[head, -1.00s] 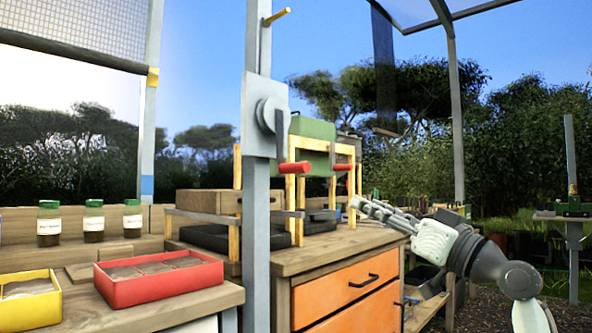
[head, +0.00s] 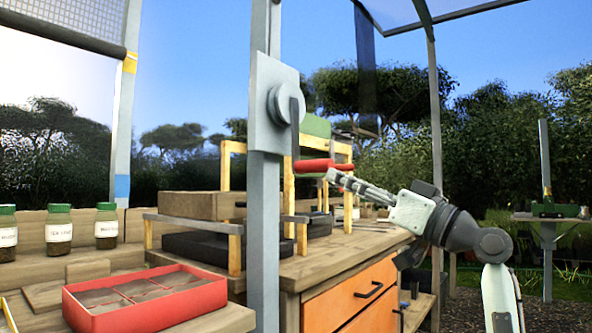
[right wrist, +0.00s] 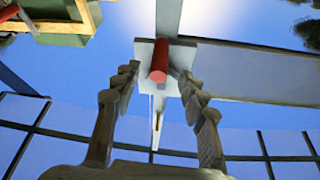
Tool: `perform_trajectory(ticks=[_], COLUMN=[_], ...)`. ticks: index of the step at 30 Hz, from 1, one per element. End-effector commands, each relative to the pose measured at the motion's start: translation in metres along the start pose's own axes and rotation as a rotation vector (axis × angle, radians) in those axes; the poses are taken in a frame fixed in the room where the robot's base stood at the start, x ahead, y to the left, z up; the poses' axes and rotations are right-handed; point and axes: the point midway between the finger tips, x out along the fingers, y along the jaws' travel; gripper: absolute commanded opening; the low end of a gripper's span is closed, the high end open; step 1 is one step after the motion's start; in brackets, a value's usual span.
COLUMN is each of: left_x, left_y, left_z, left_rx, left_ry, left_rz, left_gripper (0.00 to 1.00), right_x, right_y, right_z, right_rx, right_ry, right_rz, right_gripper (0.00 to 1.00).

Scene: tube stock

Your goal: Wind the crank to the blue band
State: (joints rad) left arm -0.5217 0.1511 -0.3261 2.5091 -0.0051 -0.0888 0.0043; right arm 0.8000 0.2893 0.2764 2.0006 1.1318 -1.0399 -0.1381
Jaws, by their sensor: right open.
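The crank is a grey hub (head: 283,103) on a plate fixed to a grey post, with its dark arm (head: 294,130) hanging down. Its red handle (head: 312,165) sticks out to the right at the arm's lower end. My right gripper (head: 332,177) is at the handle's free end. In the right wrist view the red handle (right wrist: 158,62) lies between the tips of the open fingers (right wrist: 157,75); contact cannot be told. The blue band (head: 122,187) is low on the left post. The mesh screen (head: 75,24) hangs with its lower edge near the yellow band (head: 130,62). My left gripper is not in view.
A workbench (head: 345,252) with orange drawers (head: 352,300) stands behind the crank post (head: 264,215). A red tray (head: 150,310) and several labelled jars (head: 59,222) are at the left. A wooden frame (head: 224,165) stands behind the crank.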

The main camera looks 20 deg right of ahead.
Motion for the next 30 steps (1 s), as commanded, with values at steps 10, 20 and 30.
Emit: perform_trajectory(ticks=[10, 20, 30], left_x=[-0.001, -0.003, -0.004], left_y=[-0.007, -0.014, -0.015], left_z=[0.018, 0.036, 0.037], left_rx=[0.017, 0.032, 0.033], left_ry=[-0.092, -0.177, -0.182], left_rz=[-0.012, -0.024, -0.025], left_gripper=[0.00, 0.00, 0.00], right_x=[0.040, 0.076, 0.078], right_y=[-0.001, 0.000, 0.000], right_z=[-0.002, 0.000, 0.000], right_rx=[0.004, 0.002, 0.000], right_ry=[0.002, 0.000, 0.000], right_rz=[-0.002, -0.001, 0.000], right_gripper=[0.43, 0.43, 0.36])
